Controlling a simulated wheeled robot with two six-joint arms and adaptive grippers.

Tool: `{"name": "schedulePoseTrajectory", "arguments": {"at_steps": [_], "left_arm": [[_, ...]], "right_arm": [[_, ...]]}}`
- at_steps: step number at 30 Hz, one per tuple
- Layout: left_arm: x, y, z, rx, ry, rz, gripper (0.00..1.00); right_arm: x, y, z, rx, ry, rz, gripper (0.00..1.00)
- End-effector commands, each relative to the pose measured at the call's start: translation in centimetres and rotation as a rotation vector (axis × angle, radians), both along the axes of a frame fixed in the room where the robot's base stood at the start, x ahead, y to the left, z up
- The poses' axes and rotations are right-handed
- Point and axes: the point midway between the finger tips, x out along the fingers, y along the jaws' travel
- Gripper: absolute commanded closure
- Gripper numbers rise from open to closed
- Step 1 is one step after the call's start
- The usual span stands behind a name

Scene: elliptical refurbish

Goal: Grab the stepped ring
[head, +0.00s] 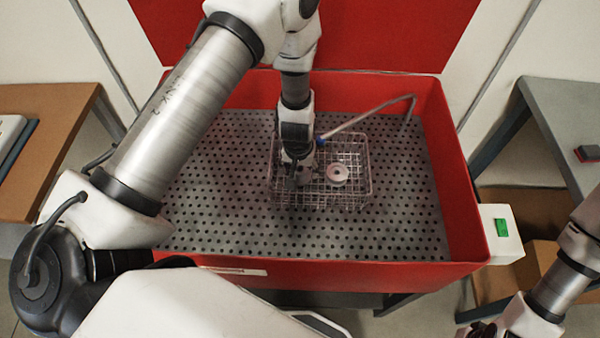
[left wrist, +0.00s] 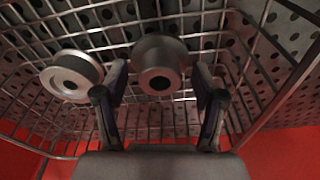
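My left gripper (head: 297,178) points down into a wire basket (head: 358,202) in the red tub. In the left wrist view its two fingers (left wrist: 160,88) are apart. A grey metal part with a wide round rim and a narrower hub with a dark hole, apparently the stepped ring (left wrist: 158,50), lies between or just beyond the fingertips. I cannot tell whether they touch it. The gripper hides this part in the head view. A flatter, lighter ring (left wrist: 71,76) lies to its left; a ring (head: 337,174) also shows in the head view. My right gripper (head: 482,330) is partly cut off at the bottom edge.
The red tub (head: 455,180) has raised walls and a perforated metal floor (head: 400,225), mostly clear around the basket. A thin bent hose (head: 370,113) reaches over the basket. A white box with a green button (head: 502,228) sits on the tub's right side. Tables flank it.

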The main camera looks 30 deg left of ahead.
Motion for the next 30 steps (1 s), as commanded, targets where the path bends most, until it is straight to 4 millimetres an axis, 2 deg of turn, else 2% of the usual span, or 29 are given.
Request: {"name": "schedulePoseTrajectory", "arguments": {"at_steps": [1, 3, 6, 14, 17, 20, 24, 27, 30], "left_arm": [[0.0, 0.0, 0.0, 0.000, 0.000, 0.000, 0.44], [0.0, 0.0, 0.0, 0.000, 0.000, 0.000, 0.69], [0.0, 0.0, 0.0, 0.000, 0.000, 0.000, 1.00], [0.0, 0.0, 0.1, 0.000, 0.000, -0.001, 1.00], [0.0, 0.0, 0.9, 0.000, -0.001, -0.001, 1.00], [0.1, 0.0, 2.9, 0.001, -0.003, 0.000, 1.00], [0.0, 0.0, 7.2, 0.000, -0.001, 0.000, 1.00], [0.0, 0.0, 9.1, 0.000, 0.000, 0.000, 1.00], [0.0, 0.0, 10.3, 0.000, 0.001, -0.001, 1.00]], "right_arm": [[0.0, 0.0, 0.0, 0.000, 0.000, 0.000, 1.00], [0.0, 0.0, 0.0, 0.000, 0.000, 0.000, 1.00], [0.0, 0.0, 0.0, 0.000, 0.000, 0.000, 1.00], [0.0, 0.0, 0.0, 0.000, 0.000, 0.000, 1.00], [0.0, 0.0, 0.5, 0.000, 0.000, 0.000, 1.00], [0.0, 0.0, 1.5, 0.000, 0.000, 0.000, 1.00], [0.0, 0.0, 4.8, 0.000, 0.000, 0.000, 1.00], [0.0, 0.0, 6.6, 0.000, 0.000, 0.000, 1.00], [0.0, 0.0, 7.6, 0.000, 0.000, 0.000, 1.00]]}}
